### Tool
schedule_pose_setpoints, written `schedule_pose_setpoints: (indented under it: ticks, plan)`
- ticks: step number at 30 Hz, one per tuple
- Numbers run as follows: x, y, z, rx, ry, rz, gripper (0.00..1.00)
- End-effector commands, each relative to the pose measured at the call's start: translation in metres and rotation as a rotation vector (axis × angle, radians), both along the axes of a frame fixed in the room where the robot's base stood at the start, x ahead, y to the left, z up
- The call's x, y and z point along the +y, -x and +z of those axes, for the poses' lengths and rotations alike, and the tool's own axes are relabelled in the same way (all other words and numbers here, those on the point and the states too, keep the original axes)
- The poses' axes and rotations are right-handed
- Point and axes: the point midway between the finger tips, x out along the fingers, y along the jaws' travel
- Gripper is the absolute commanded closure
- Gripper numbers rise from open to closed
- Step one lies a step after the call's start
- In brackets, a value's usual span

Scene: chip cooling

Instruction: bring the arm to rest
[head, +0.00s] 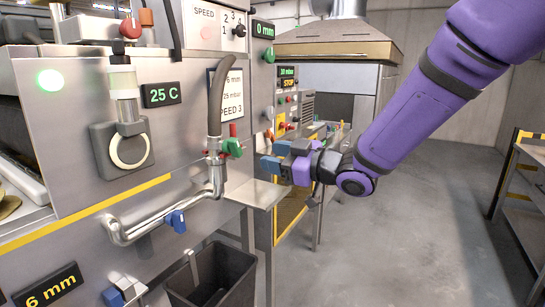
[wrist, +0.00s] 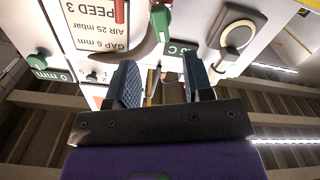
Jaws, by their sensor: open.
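My gripper (head: 268,156) is at the end of my purple arm, in the middle of the head view. It is in the air in front of the steel machine (head: 150,195), just right of a green and red valve handle. In the wrist view my gripper (wrist: 160,82) shows two dark ridged fingers spread apart with nothing between them. Beyond the fingers, the wrist view shows the machine's panel upside down.
A green valve handle (head: 232,147) with a red top sits close left of my gripper. A dark bin (head: 212,280) stands below. A second machine with a hood (head: 335,45) is behind. Grey floor (head: 420,230) lies open at right, before a yellow-edged rack (head: 525,170).

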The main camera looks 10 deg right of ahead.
Motion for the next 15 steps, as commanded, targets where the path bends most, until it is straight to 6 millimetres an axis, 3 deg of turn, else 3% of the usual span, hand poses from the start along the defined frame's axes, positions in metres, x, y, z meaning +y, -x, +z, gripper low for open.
schedule_pose_setpoints:
  ticks: [4, 7, 11, 15]
  plan:
    - [-0.008, -0.001, 0.004, 0.010, 0.032, -0.053, 0.53]
    - [-0.026, -0.003, 0.010, 0.040, 0.087, -0.157, 0.53]
    - [-0.062, 0.001, 0.020, 0.112, 0.168, -0.348, 0.53]
    - [-0.104, 0.019, 0.028, 0.222, 0.230, -0.549, 0.53]
